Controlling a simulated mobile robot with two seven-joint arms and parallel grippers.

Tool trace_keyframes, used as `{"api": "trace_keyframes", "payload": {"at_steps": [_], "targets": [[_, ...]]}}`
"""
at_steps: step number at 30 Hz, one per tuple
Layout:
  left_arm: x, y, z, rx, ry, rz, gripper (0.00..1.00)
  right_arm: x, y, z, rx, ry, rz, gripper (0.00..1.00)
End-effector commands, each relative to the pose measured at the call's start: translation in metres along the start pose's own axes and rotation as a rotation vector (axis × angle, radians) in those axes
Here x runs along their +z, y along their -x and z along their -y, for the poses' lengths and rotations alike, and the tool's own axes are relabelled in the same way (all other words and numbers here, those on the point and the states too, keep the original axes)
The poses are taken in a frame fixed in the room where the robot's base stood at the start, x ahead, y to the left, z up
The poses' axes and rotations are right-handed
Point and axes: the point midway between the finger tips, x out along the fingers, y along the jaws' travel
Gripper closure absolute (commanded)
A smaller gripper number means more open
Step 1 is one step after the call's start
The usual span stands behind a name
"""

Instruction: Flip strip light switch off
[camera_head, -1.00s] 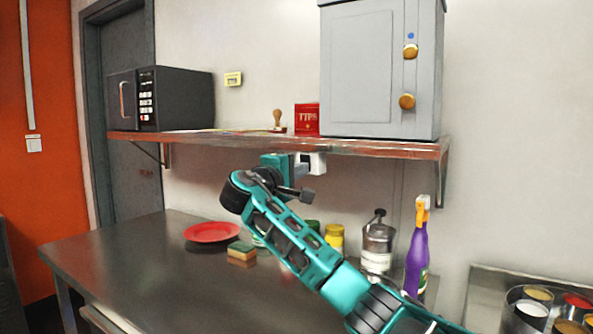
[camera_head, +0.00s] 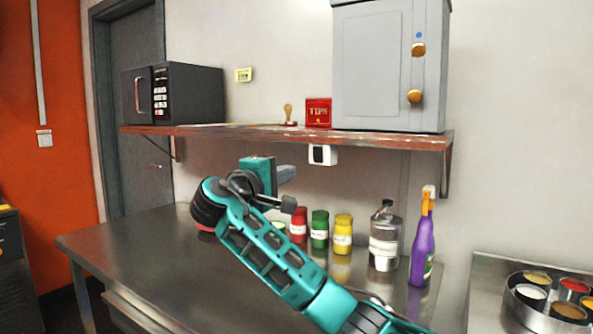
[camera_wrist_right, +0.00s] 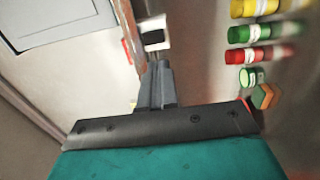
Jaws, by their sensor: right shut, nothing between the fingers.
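A small white switch box (camera_head: 322,155) with a dark rocker is fixed to the wall just under the shelf. It also shows in the right wrist view (camera_wrist_right: 153,38), just beyond my fingertips. Which way the rocker is set is too small to tell. My right gripper (camera_head: 288,173) is shut and empty, left of and a little below the switch in the head view, apart from it in the picture. Its closed fingers show in the right wrist view (camera_wrist_right: 160,72), pointing toward the switch. My left gripper is out of view. Another white switch plate (camera_head: 45,138) is on the orange wall.
The shelf (camera_head: 290,133) runs above the gripper and carries a microwave (camera_head: 174,93), a red TIPS box (camera_head: 318,113) and a grey cabinet (camera_head: 390,68).

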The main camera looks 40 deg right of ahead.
Motion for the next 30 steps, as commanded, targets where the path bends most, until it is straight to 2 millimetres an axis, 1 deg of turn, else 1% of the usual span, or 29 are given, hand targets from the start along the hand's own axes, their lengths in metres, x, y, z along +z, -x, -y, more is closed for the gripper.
{"api": "trace_keyframes", "payload": {"at_steps": [1,3,7,30], "targets": [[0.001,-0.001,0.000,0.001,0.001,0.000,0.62,-0.001,0.007,0.001,-0.001,0.001,-0.003,1.00],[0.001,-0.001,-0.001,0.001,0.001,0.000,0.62,-0.001,0.014,0.001,0.000,0.000,-0.002,1.00],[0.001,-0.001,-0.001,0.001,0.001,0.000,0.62,0.000,0.020,0.001,0.000,0.001,-0.001,1.00],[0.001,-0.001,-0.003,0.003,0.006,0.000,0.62,0.000,0.020,0.001,0.000,0.001,-0.001,1.00]]}}
